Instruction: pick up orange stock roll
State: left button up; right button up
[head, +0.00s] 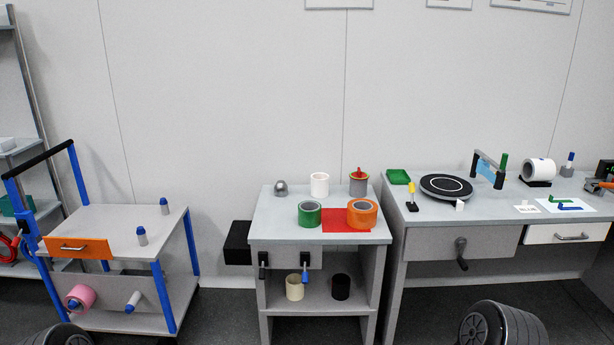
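The orange stock roll (363,222) sits on the top of the small grey stand in the middle of the head view. It stands on its flat end with its hollow core facing up. It rests at the right part of a red mat (336,224) and covers some of it. A green roll (310,217) stands just left of the mat. Neither of my grippers is in view, so their state does not show.
Behind the orange roll are a white roll (319,184), a grey container with a red top (358,186) and a grey dome (281,188). The grey stand (275,229) has bare top at its front left. A workbench (440,210) stands close on the right, a cart (105,230) on the left.

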aim_at(362, 214)
jog(key=i+j+z, duration=0.1)
jog(key=i+z, duration=0.3)
jog(key=i+j+z, duration=0.25)
jog(key=i+z, duration=0.15)
jog(key=i+j+z, duration=0.95)
jog(key=j+z, duration=0.25)
